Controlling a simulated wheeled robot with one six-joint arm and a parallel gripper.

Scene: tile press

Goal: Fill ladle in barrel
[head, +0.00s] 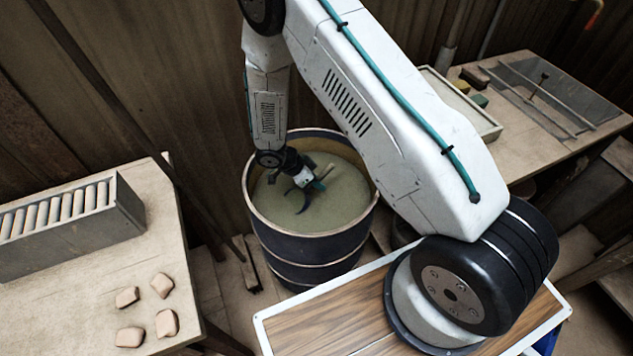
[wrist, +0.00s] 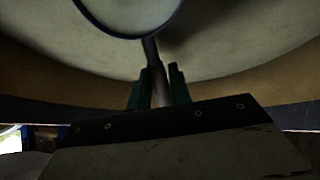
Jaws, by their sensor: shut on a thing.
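The barrel (head: 300,250) is dark with a pale rim and stands upright left of my base, holding a pale grey-green material (head: 345,185). My gripper (head: 314,186) points down inside the barrel's mouth. In the wrist view my gripper (wrist: 159,88) has its green fingers shut on the ladle's handle (wrist: 154,68). The ladle's round dark-rimmed bowl (wrist: 130,36) is at the top of that view, partly cut off, against the pale material. In the head view the ladle (head: 303,203) shows as a dark curve close to the material. I cannot tell whether the bowl holds any.
A table (head: 100,270) at left carries a grey rack (head: 70,225) of rollers and several small clay pieces (head: 165,323). A workbench (head: 520,165) at right holds a pale tray (head: 475,115) and a flat plate with rails (head: 560,90). A plank wall rises behind the barrel.

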